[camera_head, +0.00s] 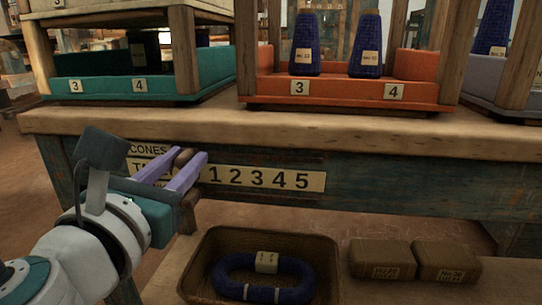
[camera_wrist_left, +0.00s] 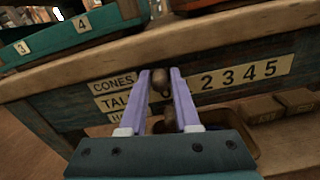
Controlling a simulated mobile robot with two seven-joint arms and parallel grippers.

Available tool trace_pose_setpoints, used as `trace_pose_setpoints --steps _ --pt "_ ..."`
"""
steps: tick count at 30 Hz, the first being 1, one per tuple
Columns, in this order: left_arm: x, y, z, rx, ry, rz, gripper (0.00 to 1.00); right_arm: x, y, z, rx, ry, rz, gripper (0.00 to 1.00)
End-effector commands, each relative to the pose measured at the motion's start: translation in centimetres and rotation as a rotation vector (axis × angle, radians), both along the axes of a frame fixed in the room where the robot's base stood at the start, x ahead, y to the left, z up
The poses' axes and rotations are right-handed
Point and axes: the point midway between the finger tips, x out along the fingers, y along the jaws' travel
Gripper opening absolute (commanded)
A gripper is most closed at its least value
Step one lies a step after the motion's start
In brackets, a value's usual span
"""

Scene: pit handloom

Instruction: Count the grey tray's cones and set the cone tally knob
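The grey tray (camera_head: 518,106) is at the right edge in the head view, cut off by the frame. A blue cone (camera_head: 492,30) stands in it, partly hidden by a wooden post; the rest of the tray is out of view. The brown cone tally knob (camera_head: 184,157) is at the left end of the number strip (camera_head: 265,179), left of the 1. It also shows in the left wrist view (camera_wrist_left: 159,75). My left gripper (camera_head: 180,163) has its purple fingers on either side of the knob, apparently open with narrow gaps. My right gripper is not in view.
An orange tray (camera_head: 345,90) with blue cones and a teal tray (camera_head: 205,72) stand on the wooden beam. Below, a brown basket (camera_head: 215,245) holds a blue yarn hank (camera_head: 230,287); two brown wrapped blocks (camera_head: 383,258) sit right of it.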

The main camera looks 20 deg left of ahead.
Motion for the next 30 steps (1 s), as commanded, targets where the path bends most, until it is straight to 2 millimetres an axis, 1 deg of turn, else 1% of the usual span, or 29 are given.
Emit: trace_pose_setpoints --steps 1,5,6,30 --pt "-0.01 -0.01 0.0 0.0 0.0 0.0 0.16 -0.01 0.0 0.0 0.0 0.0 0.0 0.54" --pt "-0.02 -0.01 0.0 0.0 0.0 0.0 0.02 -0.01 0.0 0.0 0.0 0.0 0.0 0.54" --pt "-0.02 -0.01 0.0 0.0 0.0 0.0 0.0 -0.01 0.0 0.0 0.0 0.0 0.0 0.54" --pt "-0.02 -0.01 -0.01 0.003 0.001 0.0 0.0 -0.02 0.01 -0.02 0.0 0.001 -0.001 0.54"
